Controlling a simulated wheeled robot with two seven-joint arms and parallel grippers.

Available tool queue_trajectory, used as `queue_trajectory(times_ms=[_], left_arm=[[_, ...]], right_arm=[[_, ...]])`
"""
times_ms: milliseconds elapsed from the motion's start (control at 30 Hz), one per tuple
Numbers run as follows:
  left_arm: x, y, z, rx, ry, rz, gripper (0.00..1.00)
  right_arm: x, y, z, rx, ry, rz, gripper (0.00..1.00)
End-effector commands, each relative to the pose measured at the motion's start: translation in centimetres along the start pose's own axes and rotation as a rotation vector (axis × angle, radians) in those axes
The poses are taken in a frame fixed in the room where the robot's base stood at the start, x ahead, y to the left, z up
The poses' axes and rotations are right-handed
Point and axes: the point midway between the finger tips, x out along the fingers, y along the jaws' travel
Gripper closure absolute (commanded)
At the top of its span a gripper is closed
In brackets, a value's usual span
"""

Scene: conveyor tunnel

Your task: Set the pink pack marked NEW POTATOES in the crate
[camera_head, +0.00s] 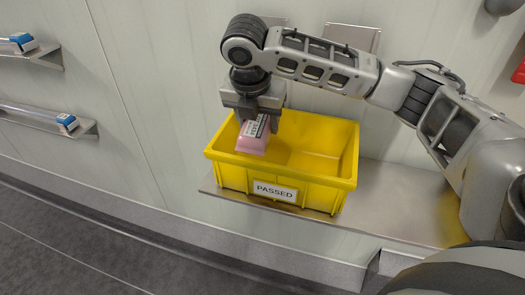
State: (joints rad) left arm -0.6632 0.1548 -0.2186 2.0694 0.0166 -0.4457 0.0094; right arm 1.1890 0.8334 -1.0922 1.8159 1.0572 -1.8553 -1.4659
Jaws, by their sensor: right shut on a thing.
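A yellow crate (314,178) with a white label reading PASSED stands on a metal shelf. My right gripper (252,117) points down over the left part of the crate and is shut on a pink pack (250,143). The pack hangs tilted at about the height of the crate's rim, over its left side. It bears a white label with dark marks, too small to read. I cannot tell whether the pack touches the crate. The floor of the crate that shows looks empty. My left gripper is not in view.
The metal shelf (398,205) has bare room right of the crate. Two narrow wall shelves (85,128) at the left hold small blue-and-white items (67,122). A grey panel wall (150,60) stands close behind the crate.

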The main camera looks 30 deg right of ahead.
Motion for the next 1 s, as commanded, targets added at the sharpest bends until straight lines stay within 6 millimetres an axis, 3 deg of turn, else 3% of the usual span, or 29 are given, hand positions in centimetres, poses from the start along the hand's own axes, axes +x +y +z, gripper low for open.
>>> queue_trajectory(times_ms=[100, 300, 567, 767, 900, 1000], left_arm=[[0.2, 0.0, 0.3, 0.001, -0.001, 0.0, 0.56], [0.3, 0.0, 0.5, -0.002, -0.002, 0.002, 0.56], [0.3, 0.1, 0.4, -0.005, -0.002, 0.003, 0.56], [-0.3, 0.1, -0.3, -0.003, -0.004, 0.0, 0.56], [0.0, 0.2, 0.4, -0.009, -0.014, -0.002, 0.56], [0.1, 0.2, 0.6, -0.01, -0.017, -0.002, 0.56]], right_arm=[[3.4, -0.2, -0.1, 0.0, 0.002, -0.006, 0.89], [6.8, -0.1, -0.1, 0.001, 0.001, -0.002, 0.89], [9.1, -0.1, -0.1, 0.002, 0.013, -0.003, 0.89], [8.6, 0.0, 0.5, 0.007, 0.289, 0.0, 0.89], [10.8, 0.0, -0.4, -0.001, 0.305, 0.0, 0.89], [11.4, 0.0, -0.6, -0.001, 0.303, 0.001, 0.89]])
